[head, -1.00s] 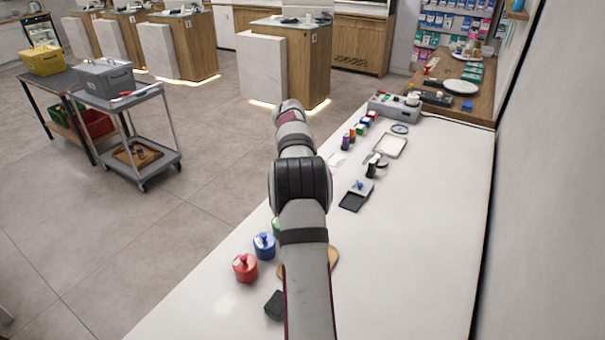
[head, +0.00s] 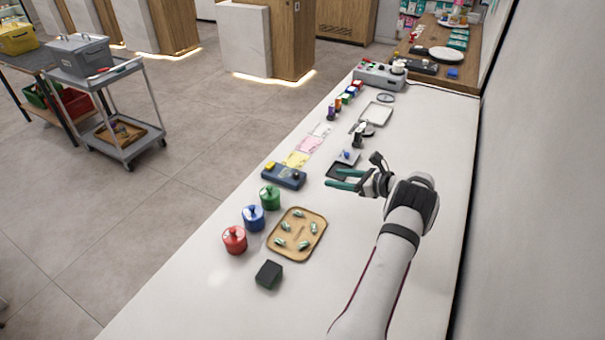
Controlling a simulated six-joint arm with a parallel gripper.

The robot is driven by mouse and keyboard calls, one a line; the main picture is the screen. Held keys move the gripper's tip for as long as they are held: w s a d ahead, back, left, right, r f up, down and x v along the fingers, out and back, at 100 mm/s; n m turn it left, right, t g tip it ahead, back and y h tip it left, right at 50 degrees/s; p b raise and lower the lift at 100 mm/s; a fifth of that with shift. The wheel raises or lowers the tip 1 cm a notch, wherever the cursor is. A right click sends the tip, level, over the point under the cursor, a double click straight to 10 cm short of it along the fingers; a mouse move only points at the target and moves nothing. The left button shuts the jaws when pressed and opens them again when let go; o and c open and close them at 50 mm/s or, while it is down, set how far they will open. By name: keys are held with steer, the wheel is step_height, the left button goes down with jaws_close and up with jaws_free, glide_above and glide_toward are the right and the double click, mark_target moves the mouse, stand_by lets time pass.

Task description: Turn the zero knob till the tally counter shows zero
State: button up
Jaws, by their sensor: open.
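A blue box (head: 284,177) with a yellow part on its left end and a dark knob (head: 296,175) on its right end lies near the counter's left edge. It looks like the tally counter, but its reading is too small to make out. My gripper (head: 332,178) has green fingers pointing left, spread apart with nothing between them. It is to the right of the blue box, apart from it, over or beside a dark tray (head: 338,170) with a small blue-knobbed device (head: 347,157) behind it.
Green (head: 270,198), blue (head: 253,218) and red (head: 234,240) jars stand along the left edge. A wooden tray (head: 270,243) holds several green pieces. A black block (head: 269,274) is nearer. Coloured sheets (head: 297,159) lie beyond the box.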

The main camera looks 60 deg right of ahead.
mark_target(298, 174)
steer(key=x, duration=1.3)
steer(key=shift+w+a+f, duration=0.1)
steer(key=shift+w+f, duration=0.1)
steer(key=shift+w, duration=0.15)
jaws_close()
